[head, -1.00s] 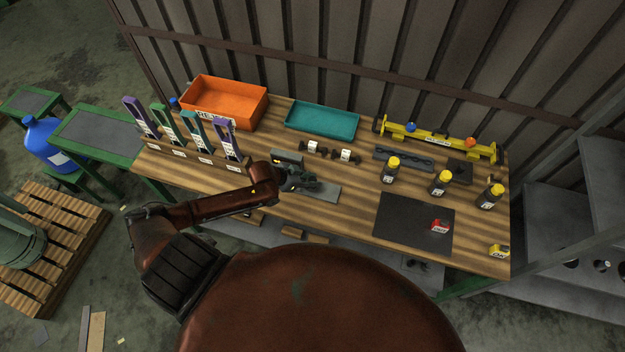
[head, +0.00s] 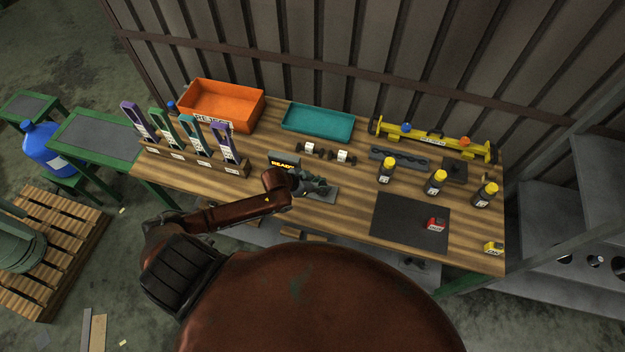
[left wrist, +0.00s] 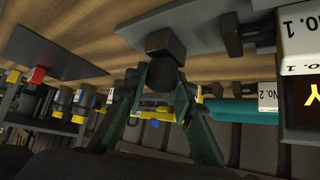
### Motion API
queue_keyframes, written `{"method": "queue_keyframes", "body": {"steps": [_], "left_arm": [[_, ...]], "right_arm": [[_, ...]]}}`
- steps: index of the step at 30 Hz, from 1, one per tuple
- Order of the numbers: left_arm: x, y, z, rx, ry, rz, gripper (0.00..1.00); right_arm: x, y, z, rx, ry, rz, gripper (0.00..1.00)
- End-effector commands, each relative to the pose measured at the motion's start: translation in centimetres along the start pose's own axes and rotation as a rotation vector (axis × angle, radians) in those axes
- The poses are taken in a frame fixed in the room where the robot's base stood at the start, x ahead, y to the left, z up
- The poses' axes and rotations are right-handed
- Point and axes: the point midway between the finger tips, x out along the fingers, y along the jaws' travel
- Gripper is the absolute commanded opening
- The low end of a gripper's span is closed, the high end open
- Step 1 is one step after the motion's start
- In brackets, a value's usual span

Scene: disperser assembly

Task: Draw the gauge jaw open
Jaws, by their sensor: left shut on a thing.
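The gauge stands mid-table, with a dark display box (head: 284,162) reading "READY" in yellow and a grey base plate (head: 325,197). My left gripper (head: 318,186) is over the plate, to the right of the display. In the left wrist view, the fingers of my left gripper (left wrist: 163,72) are shut on a dark knob (left wrist: 163,42) above the grey plate (left wrist: 205,28). The knob appears to belong to the gauge jaw; the hand hides much of the jaw, so its gap cannot be judged. My right gripper is not in view.
Two dark pieces with white tags (head: 311,149) lie behind the gauge. A teal tray (head: 318,134) and an orange bin (head: 222,127) stand at the back. Upright coloured tools fill a rack (head: 195,157) on the left. Yellow-capped bottles (head: 387,170) and a black mat (head: 410,236) are on the right.

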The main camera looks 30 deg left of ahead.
Motion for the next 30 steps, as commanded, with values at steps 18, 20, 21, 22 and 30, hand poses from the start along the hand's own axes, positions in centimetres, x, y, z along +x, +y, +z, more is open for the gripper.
{"method": "queue_keyframes", "body": {"steps": [18, 20, 21, 22, 30], "left_arm": [[0.47, 0.68, -0.53, 0.000, 0.002, 0.001, 0.39], [0.45, 0.64, -0.49, 0.000, 0.002, 0.000, 0.42], [0.45, 0.62, -0.48, 0.000, 0.001, 0.000, 0.42], [0.44, 0.60, -0.47, 0.000, 0.001, 0.000, 0.42], [-0.14, 0.47, -0.37, 0.001, -0.001, -0.002, 0.42]], "right_arm": [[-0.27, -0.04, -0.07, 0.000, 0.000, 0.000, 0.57], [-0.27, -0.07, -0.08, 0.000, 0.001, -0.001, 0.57], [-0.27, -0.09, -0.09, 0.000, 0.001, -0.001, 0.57], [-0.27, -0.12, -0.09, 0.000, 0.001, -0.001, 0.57], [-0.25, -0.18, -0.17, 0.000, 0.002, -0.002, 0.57]]}}
